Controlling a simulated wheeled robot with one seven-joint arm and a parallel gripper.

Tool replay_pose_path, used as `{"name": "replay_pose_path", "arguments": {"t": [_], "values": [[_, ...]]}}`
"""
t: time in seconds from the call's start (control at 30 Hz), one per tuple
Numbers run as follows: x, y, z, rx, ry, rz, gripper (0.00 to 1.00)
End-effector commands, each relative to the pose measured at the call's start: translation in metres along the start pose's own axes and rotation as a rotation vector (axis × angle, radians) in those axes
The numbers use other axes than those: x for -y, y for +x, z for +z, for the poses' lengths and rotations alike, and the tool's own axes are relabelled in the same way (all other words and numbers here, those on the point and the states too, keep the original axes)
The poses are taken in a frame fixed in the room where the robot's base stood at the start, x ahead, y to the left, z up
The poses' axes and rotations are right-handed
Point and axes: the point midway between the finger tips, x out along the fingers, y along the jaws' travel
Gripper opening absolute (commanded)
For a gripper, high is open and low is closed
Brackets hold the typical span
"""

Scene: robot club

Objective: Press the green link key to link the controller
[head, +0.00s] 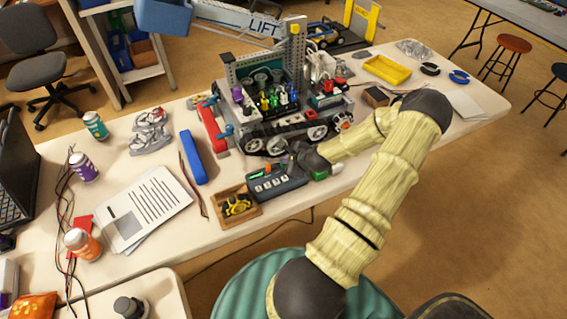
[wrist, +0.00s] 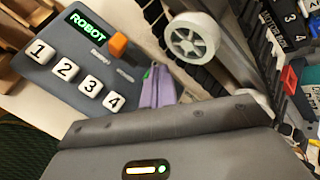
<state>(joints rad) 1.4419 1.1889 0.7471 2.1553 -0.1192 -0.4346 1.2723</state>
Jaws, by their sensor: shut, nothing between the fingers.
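The grey controller (head: 291,184) lies near the table's front edge. In the wrist view the controller (wrist: 57,38) shows a lit green display (wrist: 87,37) reading ROBOT, an orange switch (wrist: 118,44) and white keys numbered 1 to 4. My gripper (wrist: 156,70) is shut and empty, its purple-grey fingers close together at the controller's right end. A small green patch (wrist: 147,73) shows beside the fingertips; it may be the green link key, mostly hidden by the fingers. I cannot tell whether they touch it. In the head view my wrist hides the controller's right end.
A wheeled robot model (head: 285,110) stands right behind the controller; its white wheel (wrist: 192,38) is close to my fingers. A wooden tray (head: 238,219) with yellow parts touches or nearly touches the controller's left. Papers (head: 150,205) and a blue bar (head: 193,157) lie farther left.

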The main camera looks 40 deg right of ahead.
Motion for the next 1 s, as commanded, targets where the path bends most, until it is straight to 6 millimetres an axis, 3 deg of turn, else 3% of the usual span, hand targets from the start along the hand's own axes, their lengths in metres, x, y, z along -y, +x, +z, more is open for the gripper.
{"name": "replay_pose_path", "arguments": {"t": [0.47,1.0], "values": [[0.004,-0.005,0.004,0.0,0.0,0.0,0.0],[0.026,-0.035,0.026,0.0,-0.002,0.0,0.0]]}}
